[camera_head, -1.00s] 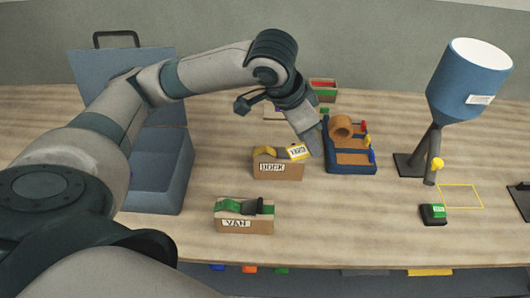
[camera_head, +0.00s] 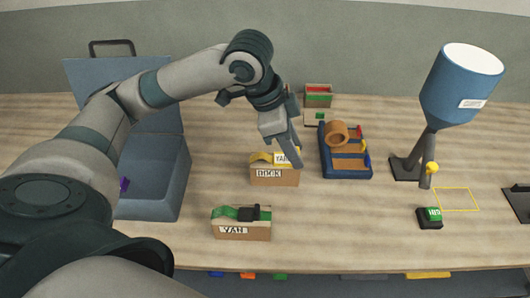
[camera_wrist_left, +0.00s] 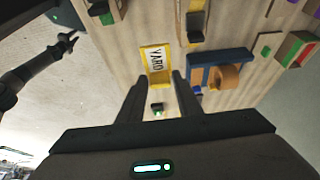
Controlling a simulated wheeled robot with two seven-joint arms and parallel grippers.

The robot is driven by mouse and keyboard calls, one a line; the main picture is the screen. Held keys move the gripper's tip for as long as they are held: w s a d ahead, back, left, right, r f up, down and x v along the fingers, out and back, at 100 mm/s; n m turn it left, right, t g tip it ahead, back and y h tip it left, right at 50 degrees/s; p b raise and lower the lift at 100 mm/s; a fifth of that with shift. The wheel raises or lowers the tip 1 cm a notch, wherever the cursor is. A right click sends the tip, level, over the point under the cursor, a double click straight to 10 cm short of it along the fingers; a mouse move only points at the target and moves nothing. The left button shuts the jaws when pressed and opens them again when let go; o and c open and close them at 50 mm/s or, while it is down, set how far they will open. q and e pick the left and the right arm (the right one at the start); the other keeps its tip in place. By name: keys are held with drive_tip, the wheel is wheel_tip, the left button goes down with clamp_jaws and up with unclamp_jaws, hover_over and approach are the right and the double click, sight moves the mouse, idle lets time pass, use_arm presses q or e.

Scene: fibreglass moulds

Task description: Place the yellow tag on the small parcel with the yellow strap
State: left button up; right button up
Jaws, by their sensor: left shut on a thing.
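The yellow tag (camera_head: 283,160), a yellow-edged white card reading YARD, is held in my left gripper (camera_head: 296,164). The wrist view shows this tag (camera_wrist_left: 155,63) between the two fingertips (camera_wrist_left: 157,76). The small parcel with the yellow strap (camera_head: 275,178) is a brown box labelled DOCK on the table. In the head view the tag overlaps the parcel's upper right part; I cannot tell whether they touch. In the wrist view the parcel (camera_wrist_left: 195,27) lies to the upper right of the tag. A dark arm shape in the wrist view may be my right arm; its jaws are unclear.
A blue tray with a brown roll (camera_head: 347,165) is to the right.

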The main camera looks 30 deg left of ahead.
use_arm(q)
drive_tip(key=w+a+f, duration=0.1)
drive_tip(key=a+f, duration=0.1)
drive_tip(key=a, duration=0.1)
drive_tip(key=w+a+f+p, duration=0.1)
drive_tip(key=a+f, duration=0.1)
drive_tip(key=a, duration=0.1)
drive_tip(key=w+a+f+p, duration=0.1)
drive_tip(key=a+f, duration=0.1)
drive_tip(key=a, duration=0.1)
drive_tip(key=shift+w+a+f, duration=0.1)
drive_tip(key=shift+w+a, duration=0.2)
drive_tip(key=shift+w, duration=0.1)
drive_tip(key=shift+f, duration=0.15)
wheel_tip(320, 180, down, 3)
drive_tip(key=shift+r+p, duration=0.15)
drive_tip(key=shift+p, duration=0.5)
drive_tip(key=shift+f, duration=0.5)
drive_tip(key=shift+f, duration=0.1)
